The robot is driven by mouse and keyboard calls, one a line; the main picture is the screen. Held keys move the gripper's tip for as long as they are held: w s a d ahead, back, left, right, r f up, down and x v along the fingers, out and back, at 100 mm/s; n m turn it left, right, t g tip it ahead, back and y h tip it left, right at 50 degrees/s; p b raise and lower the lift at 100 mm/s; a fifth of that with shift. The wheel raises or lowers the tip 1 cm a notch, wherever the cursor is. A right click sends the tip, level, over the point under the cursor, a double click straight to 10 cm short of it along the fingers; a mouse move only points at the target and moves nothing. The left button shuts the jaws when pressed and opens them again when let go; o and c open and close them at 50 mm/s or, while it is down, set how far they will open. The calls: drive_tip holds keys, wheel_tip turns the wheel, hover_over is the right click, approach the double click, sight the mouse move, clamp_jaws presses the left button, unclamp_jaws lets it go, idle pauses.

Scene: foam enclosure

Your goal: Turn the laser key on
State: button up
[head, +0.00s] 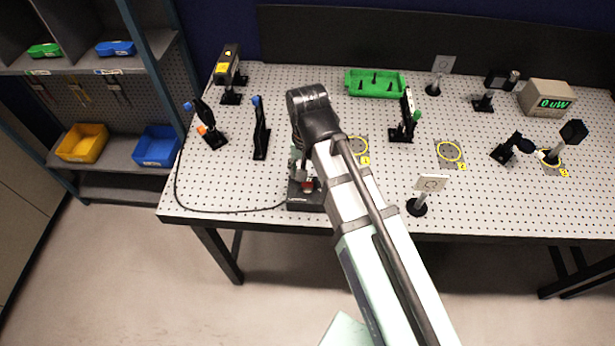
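A dark control box (303,203) sits at the front edge of the perforated table, with a small red part (308,185) on its top. A black cable runs from it along the left of the table towards the yellow-labelled laser unit (226,70) at the back left. My gripper (302,183) points down at the top of the box. My arm hides much of it, and I cannot tell whether its fingers are open, shut or touching anything. The key itself is too small or hidden to make out. The power meter (548,97) at the right reads "0 uW".
Posts with blue knobs (261,128) stand left of my arm. A green tray (375,84) lies at the back. A white card on a stand (430,187) is close right of my arm. Yellow rings (450,151) mark the tabletop. Shelves with bins (157,146) stand left.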

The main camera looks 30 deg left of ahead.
sight(308, 182)
wheel_tip(308, 182, up, 8)
drive_tip(key=shift+f, duration=0.15)
drive_tip(key=shift+d, duration=0.1)
idle(0.5)
